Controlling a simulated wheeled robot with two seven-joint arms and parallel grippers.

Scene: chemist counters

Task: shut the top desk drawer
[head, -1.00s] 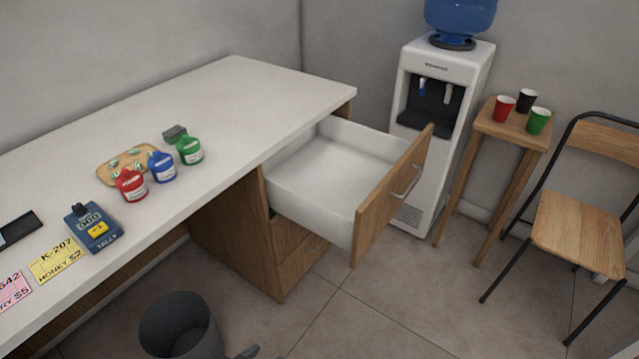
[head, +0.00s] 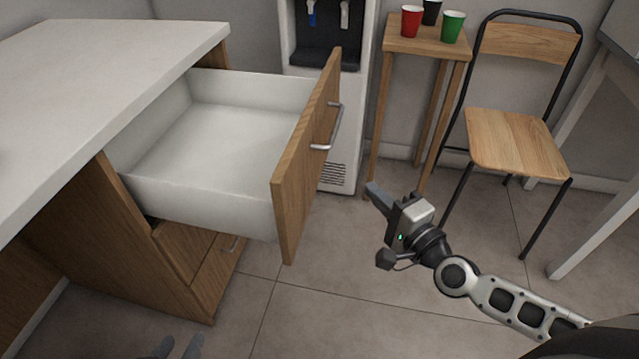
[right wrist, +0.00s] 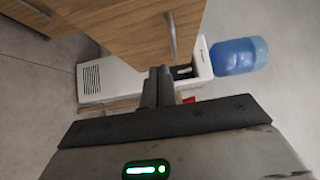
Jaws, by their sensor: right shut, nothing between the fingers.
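The top desk drawer (head: 215,150) is pulled far out of the desk and its white inside is empty. Its wooden front (head: 303,160) carries a metal handle (head: 333,128). The front and handle also show at the top of the right wrist view (right wrist: 172,35). My right gripper (head: 372,189) is shut and empty, to the right of the drawer front and apart from it in the head view. Its fingers (right wrist: 158,72) point toward the handle side in the right wrist view. My left gripper (head: 180,346) shows only its two separated fingertips at the bottom edge, below the desk.
The white desk top (head: 90,75) is at left, with closed lower drawers (head: 205,270) under it. A water cooler (head: 343,165) stands behind the drawer front. A small table (head: 425,45) with cups and a chair (head: 515,140) stand at right. The floor between is clear.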

